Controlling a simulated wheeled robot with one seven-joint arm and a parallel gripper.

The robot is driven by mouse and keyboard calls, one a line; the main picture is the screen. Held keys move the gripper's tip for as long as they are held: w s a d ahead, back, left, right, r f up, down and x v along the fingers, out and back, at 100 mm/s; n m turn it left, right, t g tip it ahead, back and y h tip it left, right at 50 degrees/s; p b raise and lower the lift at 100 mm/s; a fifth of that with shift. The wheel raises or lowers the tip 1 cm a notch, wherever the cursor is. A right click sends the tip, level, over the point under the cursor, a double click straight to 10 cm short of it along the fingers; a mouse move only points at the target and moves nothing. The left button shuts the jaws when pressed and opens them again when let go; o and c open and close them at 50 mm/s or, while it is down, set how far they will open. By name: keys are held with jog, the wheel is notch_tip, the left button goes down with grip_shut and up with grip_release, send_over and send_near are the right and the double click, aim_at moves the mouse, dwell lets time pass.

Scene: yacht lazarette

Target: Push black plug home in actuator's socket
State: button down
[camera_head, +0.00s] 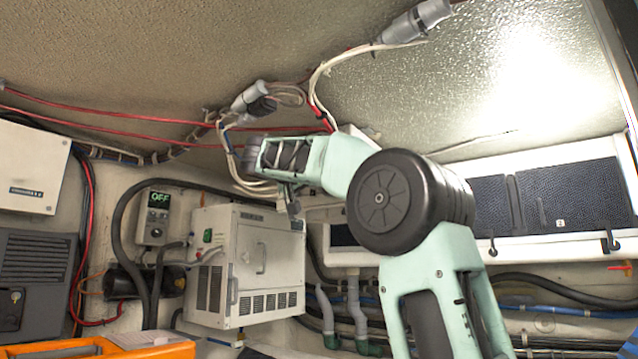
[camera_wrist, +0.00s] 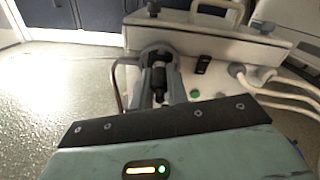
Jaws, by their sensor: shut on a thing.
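In the wrist view, my gripper (camera_wrist: 159,62) is shut on a black plug (camera_wrist: 159,82), a short dark cylinder between its two grey fingers. The plug points away from my wrist, toward a pale grey boxed unit (camera_wrist: 200,38) with black knobs, which may be the actuator. The fingers and a dark shape around the tip hide the socket, so I cannot tell how far the plug is in. In the head view, my gripper (camera_head: 250,157) is at the end of my mint-green arm, near the cable bundle under the overhead panel. The plug cannot be made out there.
In the head view, grey connectors (camera_head: 250,96) with pale cables hang just above my gripper. Another grey connector (camera_head: 415,22) is at the top. A white cabinet (camera_head: 264,262) stands below. In the wrist view, white hoses (camera_wrist: 285,98) run at the right.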

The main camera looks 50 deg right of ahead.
jog(key=shift+d, duration=0.15)
jog(key=c, duration=1.3)
grip_release()
jog(key=s+a+b, duration=0.1)
jog(key=a+b, duration=0.2)
jog(key=a, duration=1.4)
jog(key=shift+s+a, duration=0.2)
